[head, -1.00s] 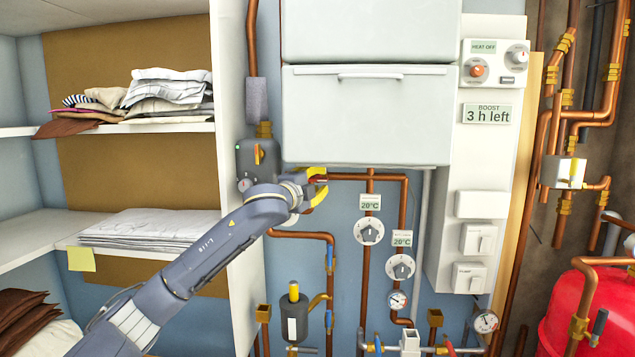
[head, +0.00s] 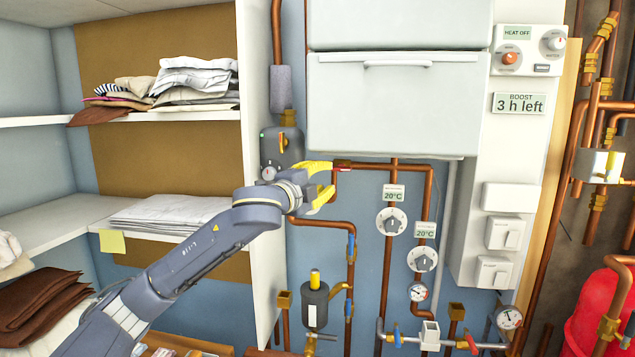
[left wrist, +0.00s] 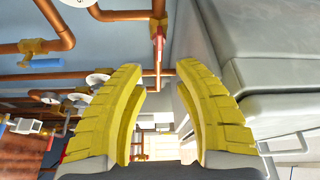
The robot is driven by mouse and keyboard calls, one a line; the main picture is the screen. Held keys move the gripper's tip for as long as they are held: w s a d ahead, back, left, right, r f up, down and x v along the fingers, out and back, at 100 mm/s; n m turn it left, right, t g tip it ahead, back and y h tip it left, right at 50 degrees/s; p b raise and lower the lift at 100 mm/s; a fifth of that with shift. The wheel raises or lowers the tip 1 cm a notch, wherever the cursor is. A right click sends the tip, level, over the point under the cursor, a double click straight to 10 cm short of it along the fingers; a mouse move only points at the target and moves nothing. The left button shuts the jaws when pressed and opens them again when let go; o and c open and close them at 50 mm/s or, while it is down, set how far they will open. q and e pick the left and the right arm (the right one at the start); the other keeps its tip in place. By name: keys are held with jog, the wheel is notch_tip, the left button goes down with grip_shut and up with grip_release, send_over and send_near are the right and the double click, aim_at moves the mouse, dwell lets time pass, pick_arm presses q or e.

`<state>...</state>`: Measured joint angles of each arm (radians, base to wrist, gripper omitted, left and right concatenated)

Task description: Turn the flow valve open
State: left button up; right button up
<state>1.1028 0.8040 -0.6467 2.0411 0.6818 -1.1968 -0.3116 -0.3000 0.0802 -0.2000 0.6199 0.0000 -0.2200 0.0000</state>
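My left gripper (head: 331,182) is open and empty, just below the lower left corner of the white cabinet. Its yellow fingers also show wide apart in the left wrist view (left wrist: 160,67). A small red valve part (head: 343,167) sits on the copper pipe right beside the upper fingertip. The red part shows beyond the fingertips in the left wrist view (left wrist: 158,44), not between the pads. I cannot tell if it touches a finger, or read a label naming it the flow valve. My right gripper is not in view.
A white cabinet (head: 385,105) hangs just above the gripper. Dials (head: 391,222), gauges and blue-handled valves (head: 350,247) sit on pipes below and right. Shelves (head: 170,116) with folded cloth stand left; their side panel is close behind my arm.

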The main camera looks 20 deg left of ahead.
pick_arm(q)
jog(key=shift+s+a, duration=0.2)
jog(key=shift+s, duration=1.1)
jog(key=shift+f, duration=0.15)
